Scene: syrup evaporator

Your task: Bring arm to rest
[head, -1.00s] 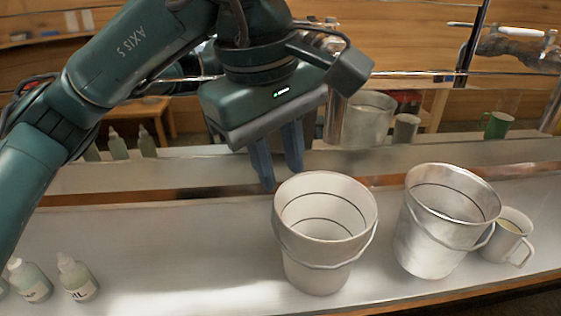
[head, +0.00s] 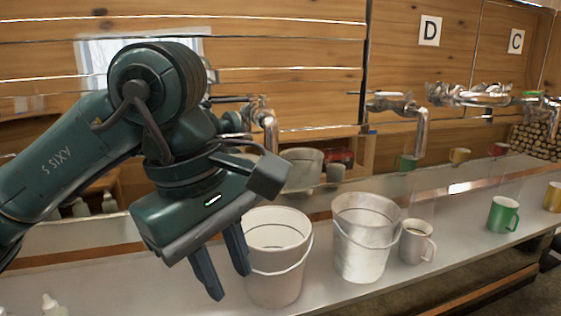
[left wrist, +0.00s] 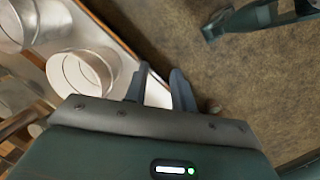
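My left gripper (head: 230,285) hangs from the dark green arm in the head view, fingers pointing down and slightly right. Its two fingers are apart with nothing between them. They overlap the left edge of the white bucket (head: 275,285) in the picture, in front of it. In the left wrist view the fingers (left wrist: 160,72) are also apart and empty, over the counter edge and floor. A dark green arm part (left wrist: 250,18), probably my right arm, shows at upper right there. Whether its gripper is open or shut is unclear.
A metal bucket (head: 362,250) and a white mug (head: 417,242) stand right of the white bucket on the counter (head: 455,235). A green mug (head: 503,214) and yellow mug (head: 552,197) stand farther right. Metal taps (head: 400,105) are behind. A small bottle (head: 52,305) shows at lower left.

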